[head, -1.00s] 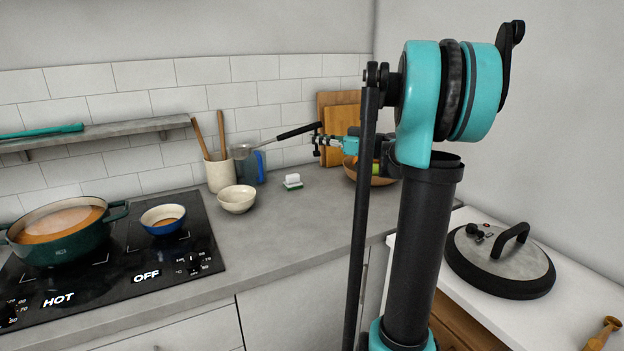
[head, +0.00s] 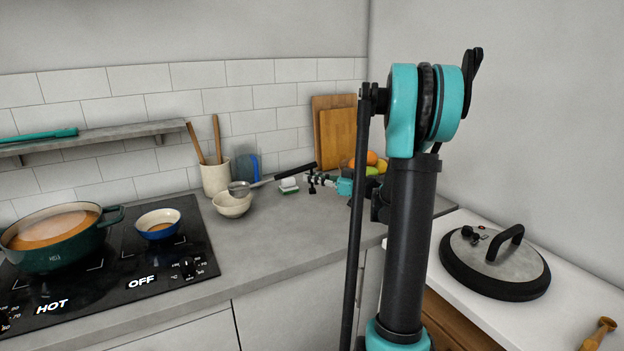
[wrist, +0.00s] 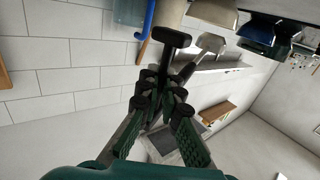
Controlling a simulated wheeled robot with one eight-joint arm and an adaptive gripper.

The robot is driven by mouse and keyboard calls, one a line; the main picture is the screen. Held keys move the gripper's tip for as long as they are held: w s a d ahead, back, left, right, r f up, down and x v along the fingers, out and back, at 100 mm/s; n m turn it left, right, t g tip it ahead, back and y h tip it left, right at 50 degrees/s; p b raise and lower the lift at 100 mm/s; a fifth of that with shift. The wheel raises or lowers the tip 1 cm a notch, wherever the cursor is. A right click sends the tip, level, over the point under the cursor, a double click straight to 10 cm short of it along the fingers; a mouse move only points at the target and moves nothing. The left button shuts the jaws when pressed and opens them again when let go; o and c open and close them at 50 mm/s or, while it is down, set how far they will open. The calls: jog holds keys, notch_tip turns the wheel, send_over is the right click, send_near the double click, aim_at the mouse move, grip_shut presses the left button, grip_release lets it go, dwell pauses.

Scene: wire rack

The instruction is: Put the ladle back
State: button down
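The ladle (head: 240,188) has a metal bowl and a black handle. In the head view it is held nearly level, its bowl end to the left, just above or at the cream bowl (head: 232,207). My gripper (head: 311,181) is shut on the black handle near its end. In the wrist view my gripper (wrist: 163,92) has its fingers around the handle, and the ladle's metal end (wrist: 212,43) points away. I cannot tell whether the ladle touches the cream bowl.
A cream crock (head: 215,178) with wooden utensils and a blue container (head: 246,167) stand behind. A green pot (head: 55,238) and a blue bowl (head: 158,223) sit on the hob, marked HOT and OFF. The counter front is clear.

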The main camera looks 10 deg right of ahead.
jog(key=shift+f, duration=0.55)
jog(key=c, duration=1.7)
grip_release()
